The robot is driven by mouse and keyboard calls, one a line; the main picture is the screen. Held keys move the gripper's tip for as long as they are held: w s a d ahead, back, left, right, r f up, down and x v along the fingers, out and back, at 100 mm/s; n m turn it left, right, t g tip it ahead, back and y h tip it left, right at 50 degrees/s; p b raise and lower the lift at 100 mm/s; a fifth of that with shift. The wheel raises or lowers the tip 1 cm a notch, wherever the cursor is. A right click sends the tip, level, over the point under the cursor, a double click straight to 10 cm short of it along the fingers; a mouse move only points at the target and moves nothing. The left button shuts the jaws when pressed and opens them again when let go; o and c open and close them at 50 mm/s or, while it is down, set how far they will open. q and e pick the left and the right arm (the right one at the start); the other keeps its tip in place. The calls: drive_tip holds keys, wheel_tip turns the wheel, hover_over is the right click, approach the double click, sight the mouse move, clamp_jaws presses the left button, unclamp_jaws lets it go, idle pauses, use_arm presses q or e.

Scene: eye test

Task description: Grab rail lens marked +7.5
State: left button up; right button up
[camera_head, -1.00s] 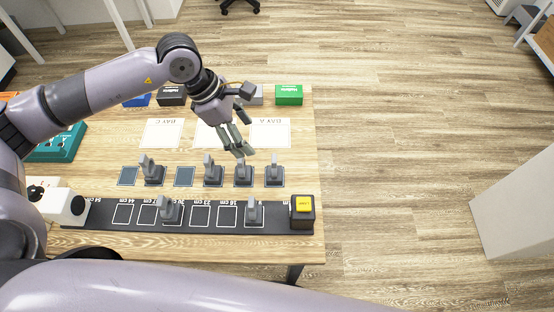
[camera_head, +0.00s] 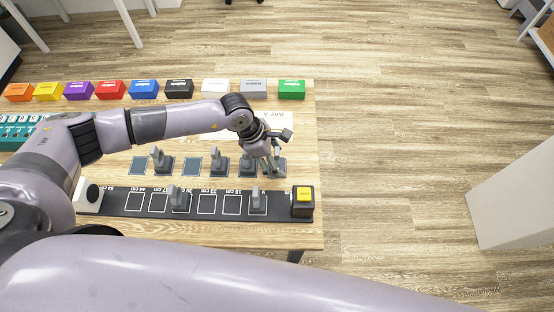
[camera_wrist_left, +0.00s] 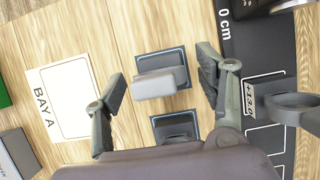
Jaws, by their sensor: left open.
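Grey rail lenses stand on dark square pads in a row on the table, among them one at left (camera_head: 157,158) and one near the middle (camera_head: 217,158). My left gripper (camera_head: 270,165) is open over the right end of this row. In the left wrist view, the open fingers (camera_wrist_left: 162,70) are on either side of a grey lens (camera_wrist_left: 160,83), with gaps to both; its marking does not show. Another lens (camera_wrist_left: 178,126) is partly hidden by the gripper. A lens on the rail (camera_wrist_left: 290,105) has a label that seems to read +13.0. No +7.5 marking is readable.
The dark rail (camera_head: 140,213) runs along the near edge, with two lenses on it and a yellow-topped block (camera_head: 302,201) at its right end. Colored boxes (camera_head: 110,90) line the far edge. A BAY A card (camera_wrist_left: 70,100) lies beside the pads.

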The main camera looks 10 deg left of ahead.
use_arm(q)
drive_tip(key=shift+d+f, duration=0.25)
drive_tip(key=shift+f, duration=0.45)
use_arm(e)
drive_tip(key=shift+s+r, duration=0.1)
drive_tip(key=shift+s, duration=0.3)
use_arm(q)
drive_tip(key=shift+c, duration=0.4)
drive_tip(key=shift+r, duration=0.1)
drive_tip(key=c, duration=1.3)
drive_tip(key=shift+o, duration=0.2)
drive_tip(key=shift+w+r, duration=0.1)
